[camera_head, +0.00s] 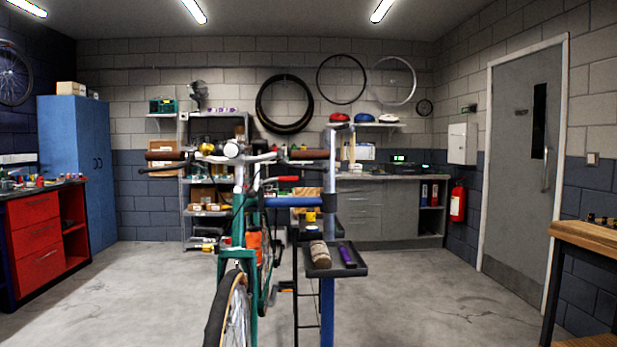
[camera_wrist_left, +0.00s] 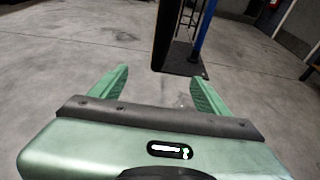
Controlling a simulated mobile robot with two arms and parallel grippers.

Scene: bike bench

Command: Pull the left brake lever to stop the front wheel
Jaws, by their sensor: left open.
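A green bike hangs in the work stand with its front wheel (camera_head: 232,312) toward me. Its handlebar has brown grips, one at the left (camera_head: 165,155) and one at the right (camera_head: 310,154). A dark brake lever (camera_head: 160,171) shows below the grip on the picture's left; the lever by the other grip is too small to make out clearly. My left gripper (camera_wrist_left: 158,85) is open and empty in the left wrist view, pointing down over the floor. A dark upright shape, probably the front tyre (camera_wrist_left: 168,38), stands beyond its fingers, apart from them. Neither gripper shows in the head view.
The blue stand post (camera_head: 327,310) carries a dark tool tray (camera_head: 350,270) right of the bike. A red drawer bench (camera_head: 35,235) stands at the left and a wooden bench (camera_head: 590,236) at the right. Concrete floor is clear on both sides.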

